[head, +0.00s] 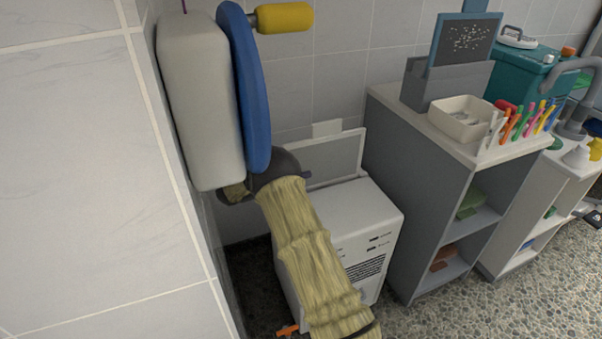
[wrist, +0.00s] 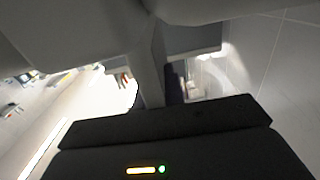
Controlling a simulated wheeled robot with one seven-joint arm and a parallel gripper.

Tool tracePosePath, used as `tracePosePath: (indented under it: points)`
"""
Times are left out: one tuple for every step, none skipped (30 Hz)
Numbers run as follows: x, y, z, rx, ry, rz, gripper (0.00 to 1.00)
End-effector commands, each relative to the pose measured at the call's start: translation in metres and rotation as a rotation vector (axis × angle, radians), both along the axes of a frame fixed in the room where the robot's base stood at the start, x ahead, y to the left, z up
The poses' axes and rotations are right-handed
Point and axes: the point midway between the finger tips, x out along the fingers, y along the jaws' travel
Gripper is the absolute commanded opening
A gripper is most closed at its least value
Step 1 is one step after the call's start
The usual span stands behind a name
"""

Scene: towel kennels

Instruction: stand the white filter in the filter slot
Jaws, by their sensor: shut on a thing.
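The white filter (head: 335,158) is a pale framed panel with a tab on top. In the head view it stands upright above the back of a white unit (head: 372,215), leaning slightly. My gripper (head: 307,175) is dark and mostly hidden behind my arm, at the filter's left edge, and is shut on it. The filter's lower edge and the slot are hidden by the unit and my arm, so I cannot tell whether it is seated. In the wrist view a grey upright strip, probably the filter edge-on, rises beyond my dark gripper body.
A grey cabinet (head: 415,180) stands right of the unit. On it are a grey holder (head: 435,92) with a blue-framed panel (head: 466,42), a white tray (head: 461,118) and several coloured pens. A tiled wall (head: 345,60) is close behind; another pale tiled surface fills the left.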

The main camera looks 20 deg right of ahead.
Motion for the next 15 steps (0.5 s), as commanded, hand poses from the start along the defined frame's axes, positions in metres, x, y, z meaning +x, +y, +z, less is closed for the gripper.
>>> tracePosePath:
  points:
    - [0.000, 0.001, 0.000, 0.000, -0.001, 0.001, 0.00]
    - [0.000, 0.001, 0.000, 0.000, -0.001, 0.001, 0.00]
    - [0.000, 0.001, 0.000, -0.001, 0.000, 0.002, 0.00]
    - [0.000, 0.001, 0.000, -0.001, 0.000, 0.002, 0.00]
    - [0.000, 0.002, -0.001, -0.001, 0.000, 0.002, 0.00]
    - [0.000, 0.002, -0.002, -0.001, 0.000, 0.002, 0.00]
    - [0.000, 0.002, -0.003, -0.001, 0.000, 0.002, 0.00]
    - [0.000, 0.001, -0.005, -0.001, 0.000, 0.002, 0.00]
    - [0.000, 0.001, -0.007, -0.001, 0.000, 0.001, 0.00]
    - [0.000, 0.001, -0.008, -0.001, 0.000, 0.001, 0.00]
    - [0.000, 0.000, -0.009, -0.001, -0.001, 0.000, 0.00]
    - [0.001, 0.000, -0.012, -0.001, 0.000, -0.001, 0.00]
    - [0.000, -0.001, -0.013, -0.001, 0.000, -0.002, 0.00]
    - [0.000, -0.001, -0.015, -0.001, 0.000, -0.002, 0.00]
    - [0.000, -0.001, -0.016, -0.001, 0.000, -0.003, 0.00]
